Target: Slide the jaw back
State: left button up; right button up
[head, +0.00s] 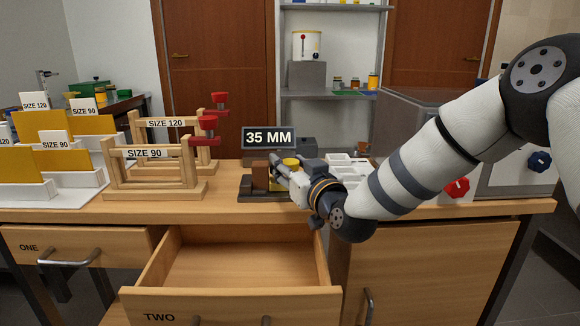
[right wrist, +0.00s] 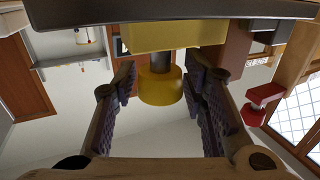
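A small vise with a dark base (head: 250,196) stands on the bench under a sign reading 35 MM (head: 269,139). It has a brown block (head: 260,176) and, right of that, a yellow jaw topped by a yellow knob (head: 290,161). My right gripper (head: 279,172) is at the jaw and partly hides it. The right wrist view, upside down, shows the yellow jaw (right wrist: 165,36), the brown block (right wrist: 226,50) and the knob (right wrist: 160,88) on a dark stem. The knob lies between my two spread fingers; contact is not clear. My left gripper is not in view.
Drawer TWO (head: 230,305) is pulled open below the vise; drawer ONE (head: 75,247) is left of it. Wooden frames with red clamps (head: 208,122) stand to the left. White trays (head: 350,165) and a grey machine with a red knob (head: 456,190) are to the right.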

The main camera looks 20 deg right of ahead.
grip_shut()
jog(key=shift+s+d+r+p, duration=0.2)
jog(key=shift+d+p, duration=0.1)
jog(key=shift+d, duration=0.35)
jog(key=shift+s+d+r+p, duration=0.1)
jog(key=shift+s+d+p, duration=0.15)
jog(key=shift+d, duration=0.35)
jog(key=shift+d+f, duration=0.15)
jog(key=shift+f, duration=0.05)
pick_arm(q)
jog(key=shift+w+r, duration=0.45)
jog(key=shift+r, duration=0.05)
pick_arm(e)
jog(key=shift+f, duration=0.1)
grip_release()
jog(key=shift+d, duration=0.1)
jog(key=s+d, duration=0.1)
jog(key=s, duration=1.1)
